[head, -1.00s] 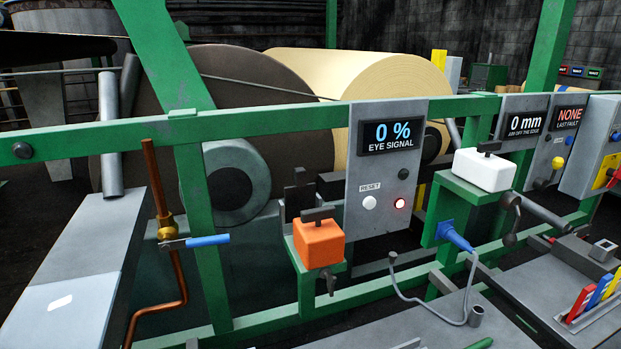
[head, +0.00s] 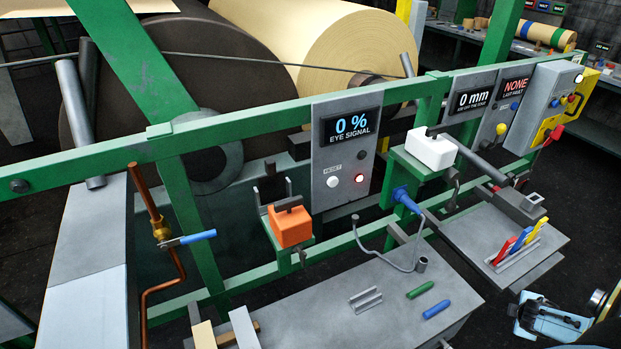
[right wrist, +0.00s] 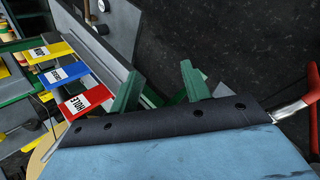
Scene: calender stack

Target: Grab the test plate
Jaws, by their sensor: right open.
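Three upright plates, red, blue and yellow (head: 534,225), stand in a slotted rack (head: 518,254) on the right-hand grey bench. In the right wrist view, labelled plates show at the left: a red one (right wrist: 85,102), a blue one (right wrist: 63,73) and a yellow one (right wrist: 42,49). The red label reads HOLE; the others are too small to read surely. I cannot tell which one is the test plate. My right gripper (right wrist: 162,90) is open, with two green fingers apart and nothing seen between them. The plates lie left of its fingers. My left gripper is not in view.
A green rail (head: 250,118) crosses in front of large rolls. An orange block (head: 291,228) and a white box (head: 431,150) sit on green brackets. The front bench (head: 330,325) bears a small empty rack (head: 366,300), a green stick (head: 420,289) and a blue stick (head: 437,309).

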